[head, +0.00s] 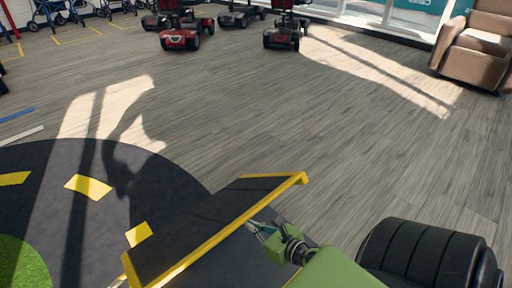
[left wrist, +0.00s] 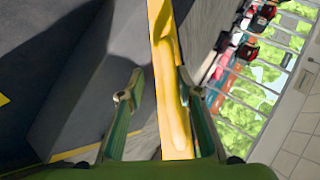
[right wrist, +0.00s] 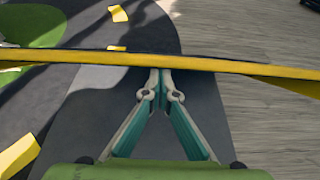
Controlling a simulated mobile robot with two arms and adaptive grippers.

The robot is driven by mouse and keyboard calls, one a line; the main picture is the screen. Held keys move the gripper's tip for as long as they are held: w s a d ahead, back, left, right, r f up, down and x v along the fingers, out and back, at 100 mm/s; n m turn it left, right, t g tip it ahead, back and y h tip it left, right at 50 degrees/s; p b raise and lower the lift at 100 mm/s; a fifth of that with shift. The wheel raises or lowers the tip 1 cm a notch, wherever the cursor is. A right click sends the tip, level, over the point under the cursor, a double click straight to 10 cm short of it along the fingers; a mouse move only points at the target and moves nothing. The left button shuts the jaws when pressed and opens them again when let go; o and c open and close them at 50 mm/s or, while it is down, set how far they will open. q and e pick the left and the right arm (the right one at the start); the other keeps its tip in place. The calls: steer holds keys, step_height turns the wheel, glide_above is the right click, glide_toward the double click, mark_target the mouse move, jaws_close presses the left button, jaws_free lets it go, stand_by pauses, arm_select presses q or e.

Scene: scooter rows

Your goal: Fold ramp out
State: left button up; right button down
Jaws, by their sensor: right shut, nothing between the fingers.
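The ramp (head: 200,232) is a dark panel with yellow edges at the bottom middle of the head view, tilted up from the floor. My right gripper (head: 262,230) is shut and empty beside its long yellow edge. In the right wrist view, the closed fingertips (right wrist: 160,84) are just below the yellow edge (right wrist: 230,68); I cannot tell if they touch it. In the left wrist view, my left gripper (left wrist: 158,88) has its fingers apart on either side of a yellow edge (left wrist: 172,110). A gap shows on one side. The left gripper is not clear in the head view.
A dark round mat (head: 60,190) with yellow marks and a green patch (head: 18,265) lies at the left. Red scooters (head: 185,38) (head: 285,32) stand at the back. A brown armchair (head: 478,55) is at the far right. The wooden floor (head: 300,130) between is clear.

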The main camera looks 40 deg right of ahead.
arm_select(q)
steer(key=shift+s+d+f, duration=0.1)
steer(key=shift+s+f, duration=0.1)
steer(key=shift+s, duration=0.1)
arm_select(e)
steer(key=shift+w+d+r, duration=0.15)
steer(key=shift+r, duration=0.2)
